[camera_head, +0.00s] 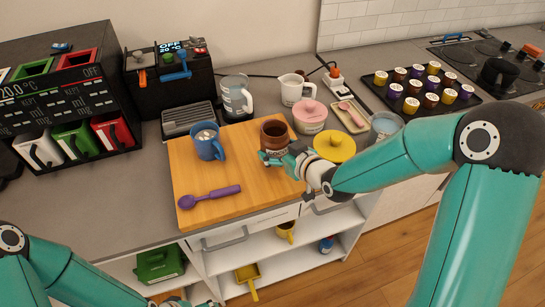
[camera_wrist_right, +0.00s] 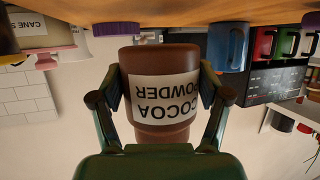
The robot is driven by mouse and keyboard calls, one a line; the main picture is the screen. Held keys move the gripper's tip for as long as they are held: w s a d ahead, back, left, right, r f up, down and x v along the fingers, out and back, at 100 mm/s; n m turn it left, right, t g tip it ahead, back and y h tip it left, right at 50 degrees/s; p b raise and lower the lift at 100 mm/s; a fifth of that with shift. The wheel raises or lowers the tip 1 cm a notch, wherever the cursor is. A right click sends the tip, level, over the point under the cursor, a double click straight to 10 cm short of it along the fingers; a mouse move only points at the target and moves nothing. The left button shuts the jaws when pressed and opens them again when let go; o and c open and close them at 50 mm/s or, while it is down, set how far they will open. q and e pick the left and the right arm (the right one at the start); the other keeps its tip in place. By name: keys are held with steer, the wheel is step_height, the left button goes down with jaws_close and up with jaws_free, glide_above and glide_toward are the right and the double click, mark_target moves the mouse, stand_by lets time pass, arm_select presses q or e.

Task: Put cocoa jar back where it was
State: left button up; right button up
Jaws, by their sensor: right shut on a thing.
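The brown cocoa jar (camera_head: 274,133) with its white label is upright over the wooden board in the head view. My right gripper (camera_head: 284,158) is shut on it from the near right side. In the right wrist view, which is upside down, the jar (camera_wrist_right: 163,62) sits between the two fingers of my right gripper (camera_wrist_right: 163,100). The label reads "COCOA POWDER". The jar's base appears a little clear of the board.
A pink sugar pot (camera_head: 310,117) stands close behind the jar's right. A coffee machine (camera_head: 172,75) is behind. Shelves (camera_head: 275,262) lie below the counter.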

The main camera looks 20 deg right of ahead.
step_height(320, 180, down, 3)
steer(key=shift+f, duration=0.1)
steer(key=o, duration=1.3)
